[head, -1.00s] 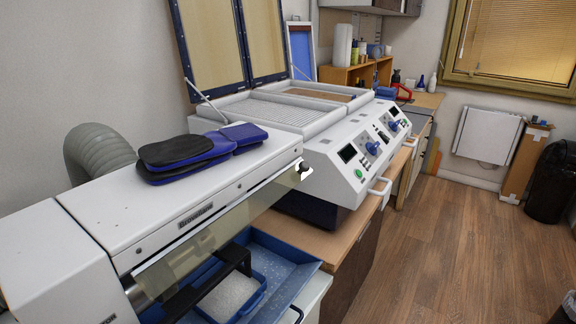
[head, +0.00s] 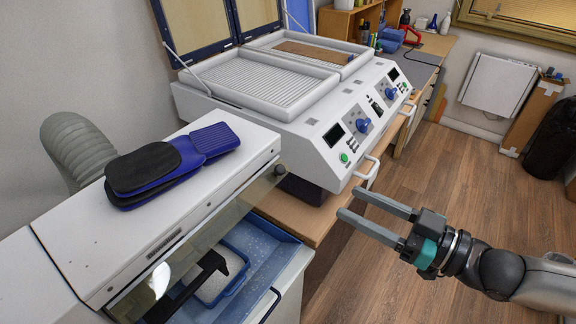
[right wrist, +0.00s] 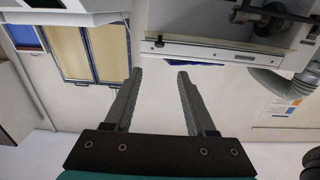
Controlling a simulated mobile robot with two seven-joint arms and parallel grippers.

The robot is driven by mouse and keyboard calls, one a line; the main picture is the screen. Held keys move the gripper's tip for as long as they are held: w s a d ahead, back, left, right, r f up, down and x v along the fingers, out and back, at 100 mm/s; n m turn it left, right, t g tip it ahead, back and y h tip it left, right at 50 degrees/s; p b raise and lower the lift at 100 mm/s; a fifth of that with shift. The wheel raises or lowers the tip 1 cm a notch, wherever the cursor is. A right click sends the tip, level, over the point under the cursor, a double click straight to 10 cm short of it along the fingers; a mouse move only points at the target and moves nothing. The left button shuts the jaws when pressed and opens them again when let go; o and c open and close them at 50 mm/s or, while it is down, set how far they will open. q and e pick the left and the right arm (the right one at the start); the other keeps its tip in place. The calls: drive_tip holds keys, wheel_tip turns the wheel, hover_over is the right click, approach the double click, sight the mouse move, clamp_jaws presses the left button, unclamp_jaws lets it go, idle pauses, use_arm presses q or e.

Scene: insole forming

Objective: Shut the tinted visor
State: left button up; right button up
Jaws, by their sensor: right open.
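The tinted visor (head: 232,213) is a see-through brownish strip along the front edge of the white grinding machine (head: 75,238) in the head view. A dark knob sits at its far end. The blue tray and a black bracket show below it. My right gripper (head: 346,202) is open and empty, to the right of the visor and apart from it, with its fingers pointing left. In the right wrist view its two fingers (right wrist: 158,72) are spread with nothing between them. My left gripper is out of view.
Blue and black insoles (head: 165,164) lie on top of the machine. A blue tray (head: 272,240) is below. A white forming press (head: 310,125) with a raised lid and a front handle (head: 368,172) stands behind on the wooden counter.

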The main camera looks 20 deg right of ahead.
drive_tip(key=b+x, duration=0.1)
drive_tip(key=x, duration=0.1)
drive_tip(key=b, duration=0.2)
approach(281, 169)
drive_tip(key=shift+x, duration=4.35)
clamp_jaws()
